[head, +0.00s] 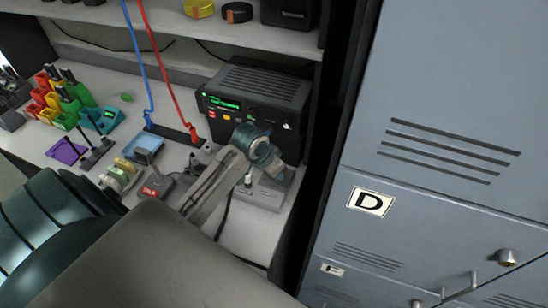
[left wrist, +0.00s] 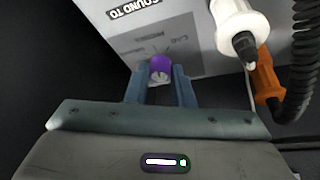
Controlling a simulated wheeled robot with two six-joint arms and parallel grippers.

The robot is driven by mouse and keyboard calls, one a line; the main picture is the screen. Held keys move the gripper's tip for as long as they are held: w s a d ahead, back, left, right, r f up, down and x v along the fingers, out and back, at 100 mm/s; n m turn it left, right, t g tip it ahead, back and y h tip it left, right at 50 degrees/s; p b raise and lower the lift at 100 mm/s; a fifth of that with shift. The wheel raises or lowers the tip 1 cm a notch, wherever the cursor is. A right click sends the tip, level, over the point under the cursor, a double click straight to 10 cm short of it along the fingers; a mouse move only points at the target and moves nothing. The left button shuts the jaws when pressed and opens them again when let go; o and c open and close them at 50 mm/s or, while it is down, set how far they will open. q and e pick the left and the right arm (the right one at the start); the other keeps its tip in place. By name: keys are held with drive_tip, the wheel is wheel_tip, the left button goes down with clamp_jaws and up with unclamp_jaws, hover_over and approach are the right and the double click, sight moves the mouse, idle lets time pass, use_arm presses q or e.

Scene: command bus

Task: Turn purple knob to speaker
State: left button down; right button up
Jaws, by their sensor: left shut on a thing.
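The purple knob (left wrist: 160,66) sits on a grey panel (left wrist: 205,40) in the left wrist view. A dark label reading "SOUND TO" and smaller markings, one seemingly "CAB", are printed on the panel. My left gripper (left wrist: 160,80) is shut on the knob, with one blue-grey finger on each side of it. Which marking the knob points at cannot be read. My right gripper is not in view.
A white-and-black plug-like part (left wrist: 240,25) and an orange one (left wrist: 266,75) with a coiled black cord are right of the panel. Coloured bins (head: 62,95) and a blue box (head: 148,146) are on the desk. Grey lockers (head: 450,90) stand at right.

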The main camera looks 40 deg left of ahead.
use_arm(q)
drive_tip(key=n+y+p, duration=0.1)
drive_tip(key=n+p, duration=0.1)
drive_tip(key=p, duration=0.1)
drive_tip(key=n+y+p, duration=0.1)
drive_tip(key=n+p, duration=0.4)
drive_tip(key=p, duration=0.2)
drive_tip(key=shift+d+r+y, duration=0.3)
drive_tip(key=shift+y, duration=0.1)
drive_tip(key=n+p, duration=0.1)
drive_tip(key=n, duration=0.1)
drive_tip(key=shift+f+n+y, duration=0.15)
drive_tip(key=shift+n+y, duration=0.15)
drive_tip(key=shift+y, duration=0.1)
drive_tip(key=shift+w+d+f+n+g+y+p, duration=0.1)
drive_tip(key=shift+n+g+y+p, duration=0.35)
drive_tip(key=shift+n, duration=0.65)
drive_tip(key=c, duration=1.3)
unclamp_jaws()
drive_tip(key=shift+o, duration=0.2)
